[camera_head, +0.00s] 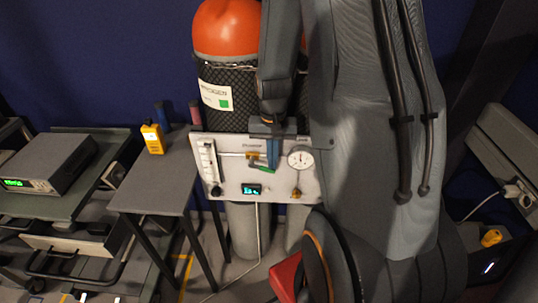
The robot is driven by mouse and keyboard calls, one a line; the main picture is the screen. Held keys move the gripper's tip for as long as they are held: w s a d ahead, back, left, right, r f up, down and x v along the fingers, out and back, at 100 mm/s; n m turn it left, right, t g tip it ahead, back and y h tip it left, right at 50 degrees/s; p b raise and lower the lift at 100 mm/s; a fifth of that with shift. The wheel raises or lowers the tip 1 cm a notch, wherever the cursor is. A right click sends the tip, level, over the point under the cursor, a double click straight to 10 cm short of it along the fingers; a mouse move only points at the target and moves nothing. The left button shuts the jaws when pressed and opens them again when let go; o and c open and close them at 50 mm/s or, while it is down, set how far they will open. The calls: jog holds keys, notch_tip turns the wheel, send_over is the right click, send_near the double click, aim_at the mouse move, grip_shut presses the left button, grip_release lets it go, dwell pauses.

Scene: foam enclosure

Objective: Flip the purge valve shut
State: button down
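The purge panel (225,180) is a white board in front of the gas cylinder. Near its middle a brass valve (253,160) sits on a thin horizontal pipe. A green lever (263,183) shows just below the valve, lying nearly level. My gripper (273,160) comes down from above over the panel, with blue fingertips just right of the brass valve and above the green lever. The arm and fingers hide part of the valve. I cannot tell whether the fingers touch the lever or how far apart they are.
The panel also carries a round gauge (300,159), a flowmeter (209,165) and a small lit display (252,189). An orange-topped cylinder (226,30) stands behind. A grey table (160,180) at left holds a yellow meter (153,138).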

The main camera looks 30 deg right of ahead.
aim_at(310, 158)
jog(key=shift+s+d+f, duration=0.15)
jog(key=shift+f, duration=1.35)
jog(key=shift+f+b, duration=0.4)
jog(key=shift+f, duration=0.35)
jog(key=shift+w+a+f, duration=0.15)
jog(key=shift+a+f, duration=0.05)
jog(key=shift+f, duration=0.2)
jog(key=shift+w+a+f, duration=0.15)
jog(key=shift+f, duration=0.2)
jog(key=s+d+r, duration=0.2)
jog(key=d, duration=0.1)
jog(key=s+d+r, duration=0.2)
jog(key=d+r, duration=0.1)
jog(key=s+d+r, duration=0.2)
jog(key=d, duration=0.2)
jog(key=shift+s+r+b, duration=0.15)
jog(key=shift+s+b, duration=0.2)
jog(key=shift+s, duration=0.05)
jog(key=shift+a, duration=0.1)
